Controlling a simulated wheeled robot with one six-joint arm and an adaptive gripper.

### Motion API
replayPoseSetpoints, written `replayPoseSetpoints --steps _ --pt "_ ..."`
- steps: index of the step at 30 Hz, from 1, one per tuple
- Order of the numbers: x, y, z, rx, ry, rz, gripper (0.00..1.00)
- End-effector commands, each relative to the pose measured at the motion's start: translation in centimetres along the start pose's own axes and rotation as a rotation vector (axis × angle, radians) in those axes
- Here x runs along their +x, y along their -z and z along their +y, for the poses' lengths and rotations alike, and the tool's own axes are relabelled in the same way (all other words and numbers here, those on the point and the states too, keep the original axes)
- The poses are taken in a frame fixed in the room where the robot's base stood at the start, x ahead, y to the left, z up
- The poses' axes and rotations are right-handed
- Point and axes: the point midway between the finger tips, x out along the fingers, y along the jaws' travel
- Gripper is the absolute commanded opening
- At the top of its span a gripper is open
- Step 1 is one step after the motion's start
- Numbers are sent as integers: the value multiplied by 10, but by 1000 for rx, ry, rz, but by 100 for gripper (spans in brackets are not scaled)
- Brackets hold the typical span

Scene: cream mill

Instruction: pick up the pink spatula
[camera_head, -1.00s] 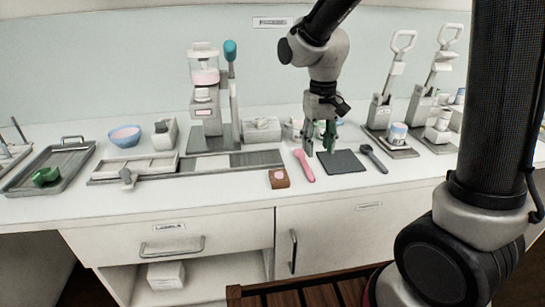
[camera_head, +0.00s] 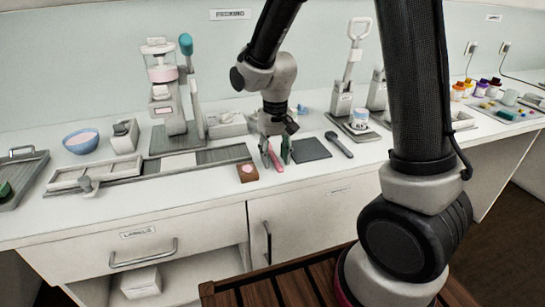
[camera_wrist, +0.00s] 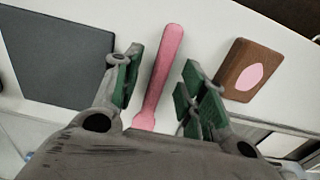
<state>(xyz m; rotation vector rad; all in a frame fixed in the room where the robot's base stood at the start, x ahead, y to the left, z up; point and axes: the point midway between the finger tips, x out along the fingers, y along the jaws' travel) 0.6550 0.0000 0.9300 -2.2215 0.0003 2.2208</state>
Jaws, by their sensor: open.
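The pink spatula (camera_wrist: 163,75) lies on the white counter. In the wrist view it runs lengthwise between the two green-padded fingers of my gripper (camera_wrist: 158,85), which are apart with a gap on each side of it. The far end of the spatula reaches beyond the fingertips, and its near end runs down toward my gripper's body. In the head view my gripper (camera_head: 276,155) points down over the counter, and the spatula (camera_head: 273,157) shows as a pink strip partly hidden by the fingers. My gripper is open and empty.
A dark flat square (camera_head: 311,148) lies right of the spatula, with a dark spoon-like tool (camera_head: 339,145) beyond it. A brown block with a pink spot (camera_head: 247,173) lies close on the left. A grey rail fixture (camera_head: 150,172) stretches further left. The counter's front edge is close.

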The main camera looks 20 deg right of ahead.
Motion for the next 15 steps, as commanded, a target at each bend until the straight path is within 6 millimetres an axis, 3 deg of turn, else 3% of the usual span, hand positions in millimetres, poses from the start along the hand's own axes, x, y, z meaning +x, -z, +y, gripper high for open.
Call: replayPoseSetpoints --steps 1,8,15 --pt "0 0 0 0 0 0 42" --pt "0 0 0 0 0 0 0" --pt "0 0 0 0 0 0 0"
